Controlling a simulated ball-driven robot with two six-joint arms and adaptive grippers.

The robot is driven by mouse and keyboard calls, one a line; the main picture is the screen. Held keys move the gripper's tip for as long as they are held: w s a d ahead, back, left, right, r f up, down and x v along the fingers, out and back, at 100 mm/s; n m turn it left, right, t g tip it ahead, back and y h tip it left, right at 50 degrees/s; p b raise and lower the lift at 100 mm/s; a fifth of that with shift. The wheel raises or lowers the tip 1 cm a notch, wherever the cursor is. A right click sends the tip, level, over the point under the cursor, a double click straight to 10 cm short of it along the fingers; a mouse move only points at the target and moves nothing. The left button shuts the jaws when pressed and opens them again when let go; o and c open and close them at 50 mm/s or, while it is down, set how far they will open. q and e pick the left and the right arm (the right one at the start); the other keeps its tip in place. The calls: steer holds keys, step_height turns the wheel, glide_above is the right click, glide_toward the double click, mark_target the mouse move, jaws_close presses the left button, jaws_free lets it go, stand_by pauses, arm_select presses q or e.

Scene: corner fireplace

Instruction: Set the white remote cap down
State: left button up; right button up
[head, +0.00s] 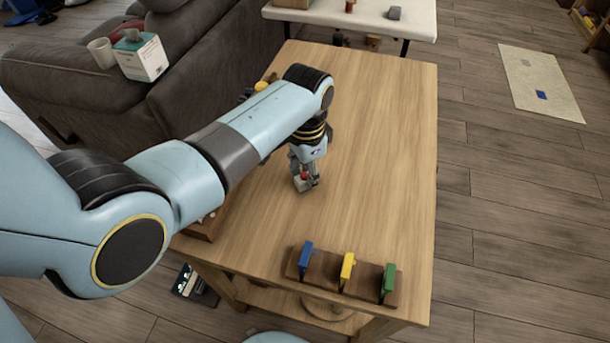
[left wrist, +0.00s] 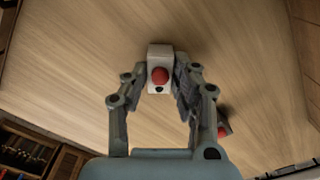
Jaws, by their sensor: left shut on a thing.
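The white remote cap (head: 299,184) is a small white block at the lower end of my left gripper (head: 306,179), over the middle of the wooden table. In the left wrist view the white remote cap (left wrist: 160,52) shows a red round button and a black dot. My left gripper (left wrist: 160,85) is shut on it, with one finger on each side. I cannot tell whether the cap touches the tabletop. My right gripper is in neither view.
The wooden table (head: 385,150) has clear room right of the gripper. A dark wooden rack (head: 325,279) with blue, yellow and green pieces stands near its front edge. A small red and dark object (left wrist: 223,127) lies beside the gripper. A grey sofa (head: 90,75) flanks the table's left.

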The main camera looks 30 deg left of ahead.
arm_select(q)
steer(key=shift+r, duration=0.1)
steer(key=o, duration=0.9)
steer(key=shift+o, duration=0.2)
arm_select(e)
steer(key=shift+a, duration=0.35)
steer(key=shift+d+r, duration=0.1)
arm_select(q)
steer(key=shift+r, duration=0.35)
step_height(320, 180, up, 11)
steer(key=p, duration=0.2)
steer(key=shift+r, duration=0.2)
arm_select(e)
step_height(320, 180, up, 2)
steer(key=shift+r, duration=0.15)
